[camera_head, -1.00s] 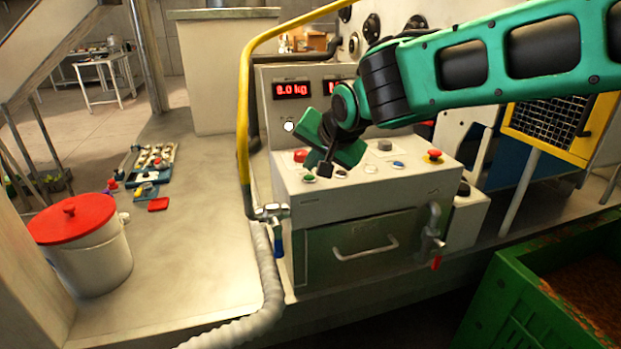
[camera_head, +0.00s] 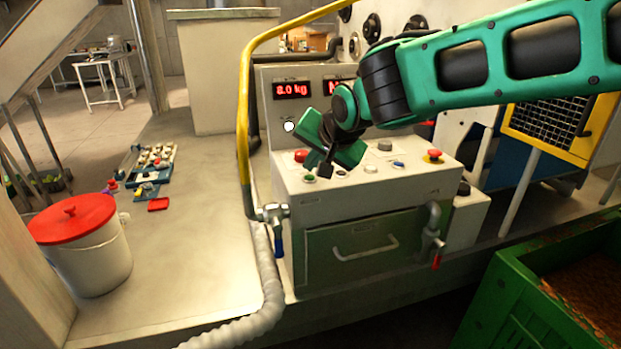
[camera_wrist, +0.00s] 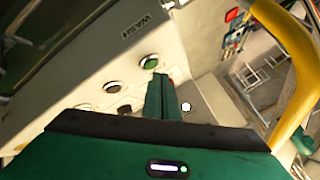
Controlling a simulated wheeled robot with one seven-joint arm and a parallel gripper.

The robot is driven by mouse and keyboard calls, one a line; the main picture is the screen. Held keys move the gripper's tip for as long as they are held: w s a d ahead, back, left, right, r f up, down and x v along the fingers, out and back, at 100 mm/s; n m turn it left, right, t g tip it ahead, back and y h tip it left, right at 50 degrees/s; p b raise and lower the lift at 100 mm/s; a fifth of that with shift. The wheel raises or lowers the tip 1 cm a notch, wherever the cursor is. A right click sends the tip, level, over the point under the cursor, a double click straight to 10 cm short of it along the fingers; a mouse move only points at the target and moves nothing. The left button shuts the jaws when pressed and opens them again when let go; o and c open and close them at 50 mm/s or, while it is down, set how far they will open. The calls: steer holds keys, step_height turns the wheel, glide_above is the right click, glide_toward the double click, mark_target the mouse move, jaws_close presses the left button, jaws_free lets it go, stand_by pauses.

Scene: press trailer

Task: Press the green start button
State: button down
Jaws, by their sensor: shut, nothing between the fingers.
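The green button (camera_head: 310,178) sits on the left front of the grey control panel (camera_head: 425,182). In the wrist view the green button (camera_wrist: 149,61) shows as a green disc in a dark ring, just past my fingertips. My gripper (camera_head: 325,174) is shut and empty, tilted down over the panel close beside the button. In the wrist view its closed fingers (camera_wrist: 161,78) end near the button's edge. I cannot tell whether they touch it.
A red button (camera_head: 300,156) and a red-topped stop button (camera_head: 434,155) are on the same panel. A yellow pipe (camera_head: 243,110) rises at the panel's left. A green crate (camera_head: 500,290) stands at the lower right. A red-lidded bucket (camera_head: 95,265) is at left.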

steer(key=shift+s+f, duration=0.1)
steer(key=shift+f, duration=0.65)
stand_by(0.8)
steer(key=shift+r, duration=0.85)
step_height(320, 180, up, 5)
stand_by(0.6)
stand_by(0.4)
